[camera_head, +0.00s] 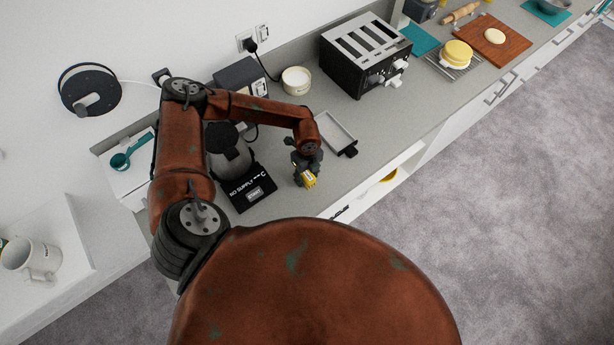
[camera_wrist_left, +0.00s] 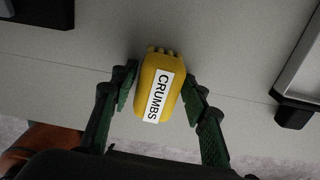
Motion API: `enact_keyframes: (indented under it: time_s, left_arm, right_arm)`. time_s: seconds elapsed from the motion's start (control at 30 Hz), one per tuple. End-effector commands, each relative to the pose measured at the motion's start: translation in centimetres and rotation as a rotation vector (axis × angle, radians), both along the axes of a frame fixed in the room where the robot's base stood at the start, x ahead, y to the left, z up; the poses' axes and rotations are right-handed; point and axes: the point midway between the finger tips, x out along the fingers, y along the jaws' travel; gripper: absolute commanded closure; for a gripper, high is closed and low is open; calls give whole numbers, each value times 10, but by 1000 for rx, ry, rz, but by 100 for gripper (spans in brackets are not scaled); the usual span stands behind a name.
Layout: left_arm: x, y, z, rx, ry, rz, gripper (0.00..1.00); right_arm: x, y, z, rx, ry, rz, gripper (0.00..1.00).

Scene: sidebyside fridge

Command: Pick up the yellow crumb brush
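The yellow crumb brush (camera_wrist_left: 169,70) carries a white label reading CRUMBS and sits between the two fingers of my left gripper (camera_wrist_left: 160,88) in the left wrist view. The fingers stand close on either side of it. I cannot tell whether both touch it. In the head view, my left gripper (camera_head: 306,168) points down over the counter near its front edge, with part of the yellow brush (camera_head: 309,180) showing below it. The gripper hides the rest of the brush there. My right gripper is not in view.
A grey metal tray (camera_head: 337,132) lies just right of the gripper. A black machine with a NO SUPPLY sign (camera_head: 251,189) stands close on the left. A white tub (camera_head: 296,80) and a toaster (camera_head: 364,57) stand behind on the counter (camera_head: 385,122).

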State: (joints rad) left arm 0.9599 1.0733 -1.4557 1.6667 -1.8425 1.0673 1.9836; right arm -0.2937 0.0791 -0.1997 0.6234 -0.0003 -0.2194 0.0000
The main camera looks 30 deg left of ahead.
Motion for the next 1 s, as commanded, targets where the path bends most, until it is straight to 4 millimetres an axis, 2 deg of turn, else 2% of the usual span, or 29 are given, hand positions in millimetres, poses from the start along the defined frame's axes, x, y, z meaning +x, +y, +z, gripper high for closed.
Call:
enact_keyframes:
  time_s: [0.2, 0.47, 0.77, 1.0]
  left_arm:
    - [0, 0, 0, 0, 0, 0, 75]
    - [0, 0, 0, 0, 0, 0, 93]
    - [0, 0, 2, 0, 0, 0, 93]
    - [1, 0, 24, 0, -2, 0, 93]
  right_arm:
    - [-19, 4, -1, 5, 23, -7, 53]
    - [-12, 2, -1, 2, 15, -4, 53]
    - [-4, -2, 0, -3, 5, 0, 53]
    - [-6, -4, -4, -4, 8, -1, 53]
